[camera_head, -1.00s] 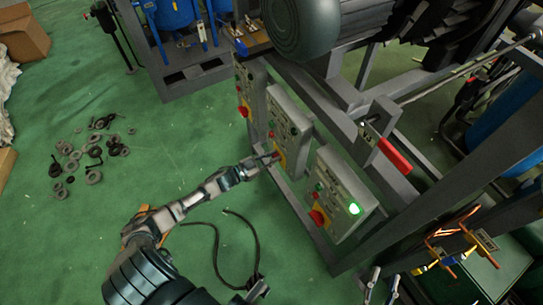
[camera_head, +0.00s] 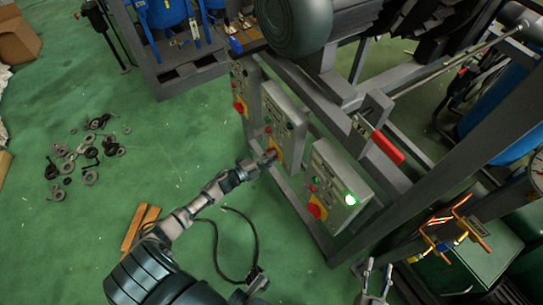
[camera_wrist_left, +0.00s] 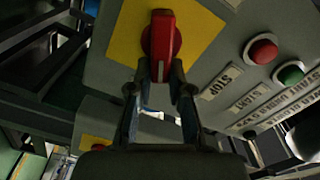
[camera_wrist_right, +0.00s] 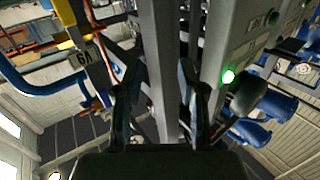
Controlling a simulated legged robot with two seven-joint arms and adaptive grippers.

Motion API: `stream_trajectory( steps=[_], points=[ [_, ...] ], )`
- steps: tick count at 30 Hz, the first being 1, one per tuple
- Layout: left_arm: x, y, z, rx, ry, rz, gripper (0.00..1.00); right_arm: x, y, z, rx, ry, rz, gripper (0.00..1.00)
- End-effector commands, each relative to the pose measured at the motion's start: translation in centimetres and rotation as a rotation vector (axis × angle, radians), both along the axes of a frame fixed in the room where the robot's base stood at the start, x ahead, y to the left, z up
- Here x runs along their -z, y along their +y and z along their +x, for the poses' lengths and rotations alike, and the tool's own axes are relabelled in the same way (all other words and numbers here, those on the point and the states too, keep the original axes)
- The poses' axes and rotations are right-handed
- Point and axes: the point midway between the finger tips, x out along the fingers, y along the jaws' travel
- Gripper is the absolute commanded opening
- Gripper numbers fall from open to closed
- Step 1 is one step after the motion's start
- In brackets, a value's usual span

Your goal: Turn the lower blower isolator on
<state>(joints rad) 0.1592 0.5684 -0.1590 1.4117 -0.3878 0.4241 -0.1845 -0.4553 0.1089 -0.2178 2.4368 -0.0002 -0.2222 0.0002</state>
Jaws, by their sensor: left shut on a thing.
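A row of grey control boxes hangs on the frame. The middle box (camera_head: 284,112) carries a red rotary knob (camera_wrist_left: 161,38) on a yellow plate (camera_wrist_left: 196,25). My left gripper (camera_head: 270,157) is at this knob, with its fingertips closed on the knob's near end in the left wrist view (camera_wrist_left: 160,90). The knob's handle lies upright in that view, with a white line along it. The head view mostly hides the knob behind the gripper. My right gripper (camera_head: 377,268) is open and empty below the nearest box, its fingers apart in the right wrist view (camera_wrist_right: 158,88).
The nearest box (camera_head: 340,176) has a lit green lamp (camera_head: 350,199) and a red knob (camera_head: 315,211). The farthest box (camera_head: 243,84) has another red knob (camera_head: 239,107). A red-handled lever (camera_head: 387,147) juts out above. Loose parts (camera_head: 90,155) lie on open green floor.

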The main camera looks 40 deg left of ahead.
Motion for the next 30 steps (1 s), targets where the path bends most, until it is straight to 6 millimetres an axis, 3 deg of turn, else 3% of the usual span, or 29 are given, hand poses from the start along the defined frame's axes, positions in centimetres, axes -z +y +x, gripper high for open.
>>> stream_trajectory(
  steps=[1, 15, 30],
  points=[
    [1.1, -0.1, -0.4, -0.002, 0.001, 0.038, 0.00, 0.0, 0.0, 0.0, 0.000, -0.014, 0.006, 0.40],
    [2.0, -0.3, -0.5, 0.001, -0.129, 0.354, 0.00, -2.5, 0.4, 0.0, -0.002, -0.187, 0.057, 0.40],
    [2.2, -0.3, -0.5, 0.003, -0.169, 0.451, 0.00, -3.4, 0.4, -0.2, -0.001, -0.250, 0.077, 0.40]
  ],
)
